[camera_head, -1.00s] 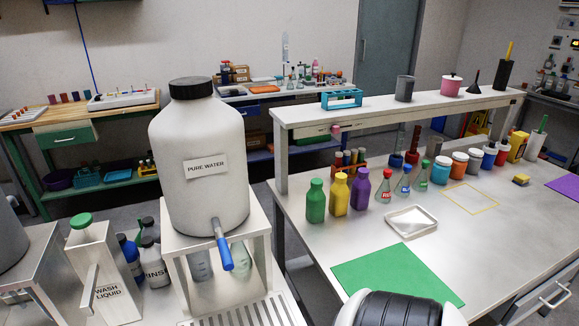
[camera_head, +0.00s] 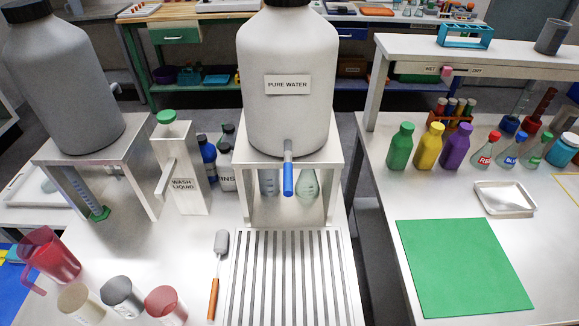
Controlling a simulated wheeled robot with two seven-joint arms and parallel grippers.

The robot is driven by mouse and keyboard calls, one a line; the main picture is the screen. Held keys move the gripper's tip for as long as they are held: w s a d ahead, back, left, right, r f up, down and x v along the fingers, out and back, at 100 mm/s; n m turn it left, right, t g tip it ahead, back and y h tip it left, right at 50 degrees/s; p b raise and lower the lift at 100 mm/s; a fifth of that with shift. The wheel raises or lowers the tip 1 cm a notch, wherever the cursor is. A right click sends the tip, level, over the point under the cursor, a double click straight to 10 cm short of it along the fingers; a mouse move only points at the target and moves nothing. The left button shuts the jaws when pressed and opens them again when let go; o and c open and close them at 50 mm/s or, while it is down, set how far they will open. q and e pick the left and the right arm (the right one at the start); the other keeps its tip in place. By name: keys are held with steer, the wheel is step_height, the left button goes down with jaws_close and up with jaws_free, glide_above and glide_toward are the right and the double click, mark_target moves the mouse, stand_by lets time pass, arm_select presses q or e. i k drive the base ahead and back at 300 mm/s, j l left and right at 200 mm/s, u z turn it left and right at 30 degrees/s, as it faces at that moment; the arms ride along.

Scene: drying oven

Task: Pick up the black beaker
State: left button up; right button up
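A dark grey to black beaker (camera_head: 122,297) stands upright on the white table at the lower left. It is between a beige beaker (camera_head: 80,303) on its left and a red beaker (camera_head: 165,304) on its right. Another dark grey cup (camera_head: 552,35) stands on the raised shelf at the upper right. Neither of my grippers shows in this view.
A red pitcher (camera_head: 50,258) stands behind the beakers to the left. A brush with an orange handle (camera_head: 213,298) lies to their right, beside a slotted drain tray (camera_head: 290,275). The pure water tank (camera_head: 288,110) stands behind the tray. A green mat (camera_head: 462,268) lies on the right table.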

mark_target(121, 294)
steer(key=j+u, duration=0.15)
steer(key=u, duration=1.35)
steer(key=z, duration=0.05)
